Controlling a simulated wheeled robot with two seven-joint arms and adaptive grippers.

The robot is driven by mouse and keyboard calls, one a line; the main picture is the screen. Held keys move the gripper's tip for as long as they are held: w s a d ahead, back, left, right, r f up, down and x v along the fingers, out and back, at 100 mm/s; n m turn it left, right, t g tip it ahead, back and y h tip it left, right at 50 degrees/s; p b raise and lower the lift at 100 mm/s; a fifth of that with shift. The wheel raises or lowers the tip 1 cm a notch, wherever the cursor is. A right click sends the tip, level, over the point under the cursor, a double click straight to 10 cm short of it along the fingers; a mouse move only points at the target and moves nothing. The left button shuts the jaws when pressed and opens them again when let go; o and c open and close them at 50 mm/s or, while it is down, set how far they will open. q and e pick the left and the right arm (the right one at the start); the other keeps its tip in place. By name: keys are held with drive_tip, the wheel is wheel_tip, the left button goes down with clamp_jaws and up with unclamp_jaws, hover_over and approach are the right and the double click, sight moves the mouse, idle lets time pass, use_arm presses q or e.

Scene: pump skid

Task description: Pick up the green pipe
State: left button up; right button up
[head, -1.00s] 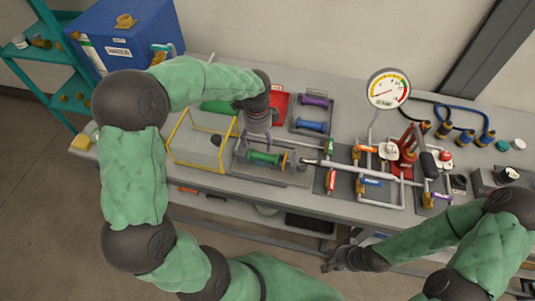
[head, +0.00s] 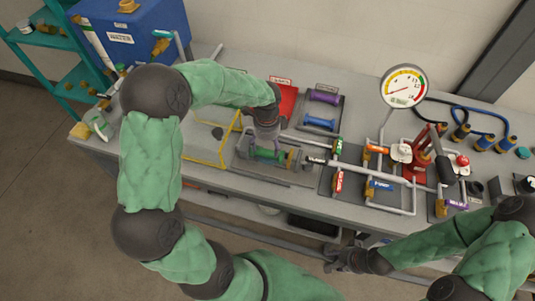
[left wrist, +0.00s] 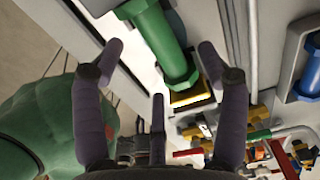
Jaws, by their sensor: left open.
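The green pipe (head: 271,155) is a spool with flanged ends, lying in a grey tray (head: 300,176) at the front middle of the bench. My left gripper (head: 265,143) is directly over it and hides part of it.
Blue (head: 319,121) and purple (head: 323,97) pipes lie in a tray behind. A yellow frame (head: 228,138) stands left of the pipe. Right are grey pipework with coloured valves (head: 372,187) and a gauge (head: 403,86). A blue tank (head: 140,40) stands back left.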

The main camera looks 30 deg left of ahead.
sight(267, 153)
use_arm(q)
wheel_tip(267, 153, down, 5)
drive_tip(key=shift+s+d+r+b, duration=0.1)
drive_tip(key=shift+s+r+b, duration=0.05)
drive_tip(key=shift+b, duration=0.5)
drive_tip(key=shift+r, duration=0.1)
clamp_jaws()
